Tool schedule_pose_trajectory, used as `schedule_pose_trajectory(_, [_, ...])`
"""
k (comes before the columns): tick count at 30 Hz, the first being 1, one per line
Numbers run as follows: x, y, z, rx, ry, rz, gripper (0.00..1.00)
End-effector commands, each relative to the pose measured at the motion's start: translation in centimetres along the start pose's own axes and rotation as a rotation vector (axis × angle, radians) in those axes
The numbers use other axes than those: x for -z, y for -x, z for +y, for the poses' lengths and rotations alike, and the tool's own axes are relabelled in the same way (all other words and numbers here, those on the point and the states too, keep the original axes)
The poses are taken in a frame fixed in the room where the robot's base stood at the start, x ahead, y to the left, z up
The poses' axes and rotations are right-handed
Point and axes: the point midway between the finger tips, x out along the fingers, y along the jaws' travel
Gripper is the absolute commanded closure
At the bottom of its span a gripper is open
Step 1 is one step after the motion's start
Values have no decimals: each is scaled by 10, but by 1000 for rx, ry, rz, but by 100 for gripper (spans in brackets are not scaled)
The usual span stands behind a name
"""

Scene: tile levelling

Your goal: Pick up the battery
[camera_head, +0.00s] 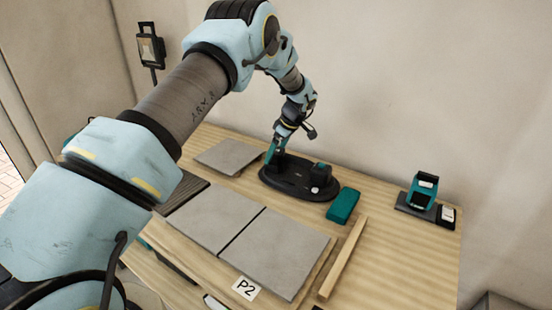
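A dark oval base (290,186) lies on the wooden table. A small black block (321,171) with a teal edge stands on its right part and looks like the battery, though I cannot be sure at this size. A teal and black unit (423,188) stands on a dark plate farther right; it may also hold a battery. My gripper (274,152) is low over the left part of the oval base, beside a teal part there. It is left of the black block and apart from it. Its fingers are too small and dark to read.
Grey tiles (276,251) cover the front middle of the table, and another tile (227,157) lies at the back left. A teal box (343,205) and a wooden strip (343,258) lie to the right. A P2 label (246,288) is at the front. The wall is close behind.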

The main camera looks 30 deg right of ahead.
Motion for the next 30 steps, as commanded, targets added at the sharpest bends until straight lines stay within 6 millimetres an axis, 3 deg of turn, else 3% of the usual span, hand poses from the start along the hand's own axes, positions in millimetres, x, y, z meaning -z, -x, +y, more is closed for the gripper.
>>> schedule_pose_trajectory(2, [0,0,0,0,0,0,9])
schedule_pose_trajectory(26, [0,0,0,1,0,0,99])
schedule_pose_trajectory(30, [0,1,0,0,0,1,100])
